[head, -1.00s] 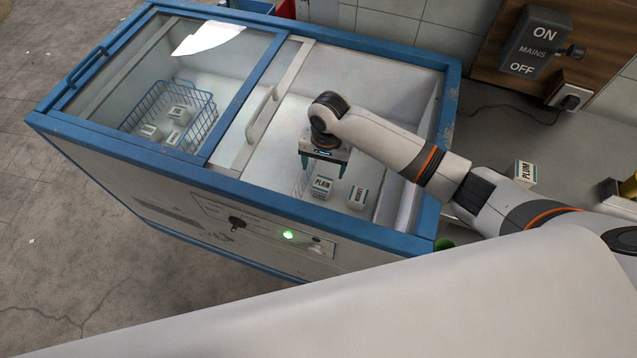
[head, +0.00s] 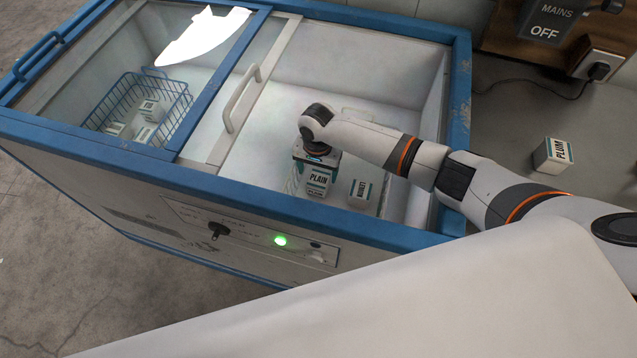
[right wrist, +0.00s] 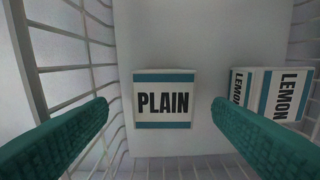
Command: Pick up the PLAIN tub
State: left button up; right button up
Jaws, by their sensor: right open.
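The PLAIN tub (head: 318,180), a small white carton with teal bands and black lettering, stands in the open right part of the freezer. It also shows in the right wrist view (right wrist: 164,99), centred between my fingers. My right gripper (head: 318,153) is directly over the tub, reaching down from above. In the right wrist view the two teal fingers (right wrist: 160,105) are spread wide, one on each side of the tub, with gaps visible. In the head view the fingertips are largely hidden. My left gripper is not in view.
LEMON cartons (right wrist: 288,95) stand just right of the PLAIN tub, close to the right finger. White wire basket walls (right wrist: 85,70) rise on the left and right. A blue basket (head: 177,108) with several tubs is under the glass lid. A PLUM tub (head: 553,155) stands outside.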

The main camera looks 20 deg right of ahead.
aim_at(319, 179)
notch_tip(319, 179, down, 6)
jog(key=shift+d+r, duration=0.1)
jog(key=shift+r, duration=0.05)
jog(key=shift+s, duration=0.1)
jog(key=shift+c, duration=0.2)
jog(key=shift+r, duration=0.1)
jog(key=c, duration=1)
